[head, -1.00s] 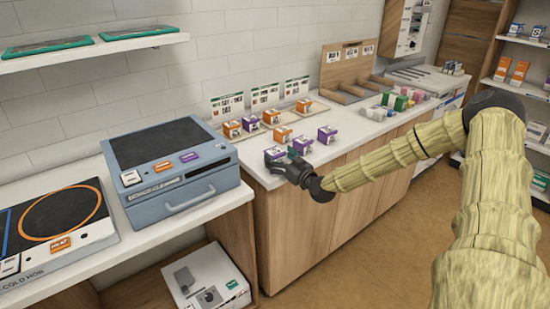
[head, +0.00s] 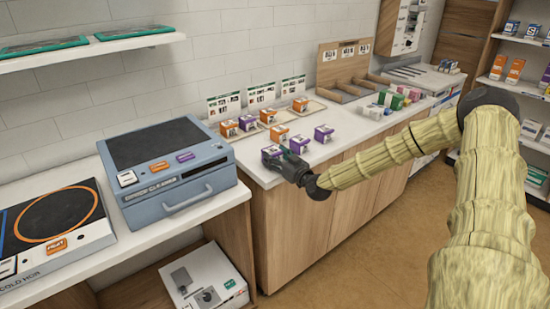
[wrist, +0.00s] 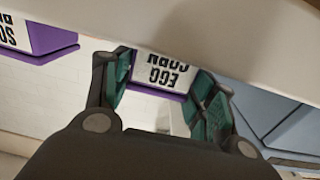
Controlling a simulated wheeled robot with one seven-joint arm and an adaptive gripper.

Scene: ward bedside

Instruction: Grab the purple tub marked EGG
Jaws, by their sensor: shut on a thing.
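The purple tub marked EGG (wrist: 165,72) shows in the wrist view with its white label upside down, the word CORN also on it. My gripper (wrist: 160,85) has its green-padded fingers shut on it, one on either side. In the head view my gripper (head: 281,159) is low over the left front part of the counter, with the purple tub (head: 271,152) at its fingertips. The fingers and arm hide part of the tub there, and I cannot tell whether it touches the counter.
A purple tub (head: 298,144) stands close beside my gripper, and another (head: 324,133) stands further right. A blue-grey appliance (head: 182,190) is to the left. The counter front (head: 345,150) to the right is fairly clear.

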